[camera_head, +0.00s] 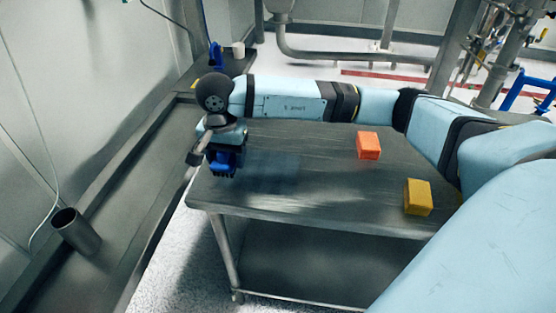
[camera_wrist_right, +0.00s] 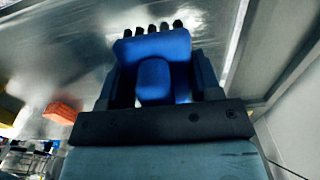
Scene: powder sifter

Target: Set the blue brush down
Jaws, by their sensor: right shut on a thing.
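The blue brush (camera_head: 228,160) is in my right gripper (camera_head: 224,146), above the left end of the dark metal table (camera_head: 300,170). Its dark bristles point down, close to the tabletop; I cannot tell if they touch it. In the right wrist view the brush (camera_wrist_right: 153,46) sits between the fingers of the right gripper (camera_wrist_right: 155,82), with its row of dark bristles at the far end. My left gripper is not in view.
An orange block (camera_head: 368,146) and a yellow block (camera_head: 418,197) lie on the table to the right. A dark cylindrical cup (camera_head: 76,232) stands on the ledge at left. A small pale cup (camera_head: 238,49) is at the back. The tabletop's front middle is clear.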

